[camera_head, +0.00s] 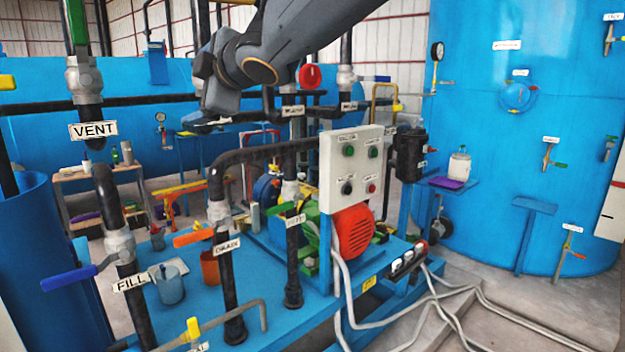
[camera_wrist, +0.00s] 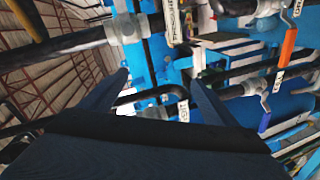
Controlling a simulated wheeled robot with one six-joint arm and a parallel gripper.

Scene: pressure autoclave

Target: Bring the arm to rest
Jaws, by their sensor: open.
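My arm (camera_head: 285,40) reaches in from the top of the head view, dark grey, and bends down at the wrist left of centre. My gripper (camera_head: 204,122) hangs above and behind the black pipework in that view. In the wrist view, my gripper (camera_wrist: 160,84) shows two dark fingers spread apart, with pipes and a small label visible between them. Nothing is seen held. Whether the fingers touch any pipe cannot be told.
Pipes with labelled valves stand close by: VENT (camera_head: 93,130), FILL (camera_head: 130,282) and DRAIN (camera_head: 226,246). A grey control box (camera_head: 350,170) stands right of my gripper. A large blue tank (camera_head: 470,90) fills the right. Open floor (camera_head: 560,300) shows at lower right.

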